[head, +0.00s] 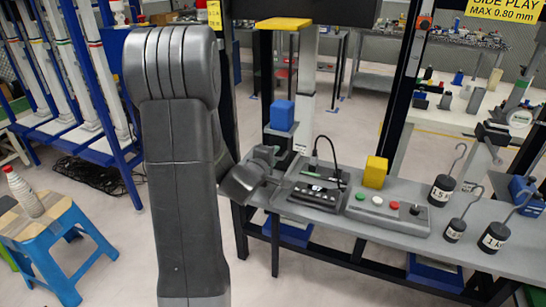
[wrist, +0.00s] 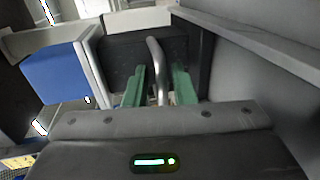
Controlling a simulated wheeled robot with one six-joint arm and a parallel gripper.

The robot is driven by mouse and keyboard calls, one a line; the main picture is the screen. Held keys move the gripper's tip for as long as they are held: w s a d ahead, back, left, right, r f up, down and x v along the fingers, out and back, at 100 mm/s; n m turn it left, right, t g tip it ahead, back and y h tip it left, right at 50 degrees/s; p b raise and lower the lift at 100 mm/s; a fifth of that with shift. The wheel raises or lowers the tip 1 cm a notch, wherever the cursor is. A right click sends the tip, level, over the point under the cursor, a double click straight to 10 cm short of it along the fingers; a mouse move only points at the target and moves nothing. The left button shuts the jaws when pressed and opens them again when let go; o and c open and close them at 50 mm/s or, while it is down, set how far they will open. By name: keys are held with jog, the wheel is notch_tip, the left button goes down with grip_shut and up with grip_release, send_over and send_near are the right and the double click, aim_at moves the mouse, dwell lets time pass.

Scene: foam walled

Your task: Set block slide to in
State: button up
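A blue block (head: 282,115) sits on the grey block slide (head: 279,133), on a dark upright stand at the table's left end. The block also shows at the left of the wrist view (wrist: 57,75), on its grey carrier (wrist: 50,40). A curved metal handle (wrist: 155,55) stands in front of a dark face in the wrist view. My gripper (wrist: 159,88) has its green fingers on either side of the handle, with small gaps showing, so it looks open. In the head view my gripper (head: 262,160) is low beside the stand, its fingertips hard to make out.
A black device with a cable (head: 318,185) and a button box (head: 388,208) with a yellow block (head: 375,172) stand right of the slide. Several hooked weights (head: 442,188) stand farther right. A grey wall-like panel (wrist: 260,80) lies close on the wrist view's right.

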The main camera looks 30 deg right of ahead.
jog(key=p+v, duration=0.1)
jog(key=v, duration=1.2)
jog(key=shift+r+p, duration=0.1)
jog(key=shift+p, duration=0.2)
jog(key=shift+s+a, duration=0.2)
jog(key=shift+s, duration=0.15)
jog(key=b+x, duration=0.1)
jog(key=x, duration=1.2)
jog(key=shift+w+d+f+b, duration=0.2)
jog(key=shift+w+b, duration=0.1)
jog(key=shift+b, duration=0.1)
jog(key=shift+s+a, duration=0.25)
jog(key=shift+a, duration=0.1)
jog(key=shift+r, duration=0.1)
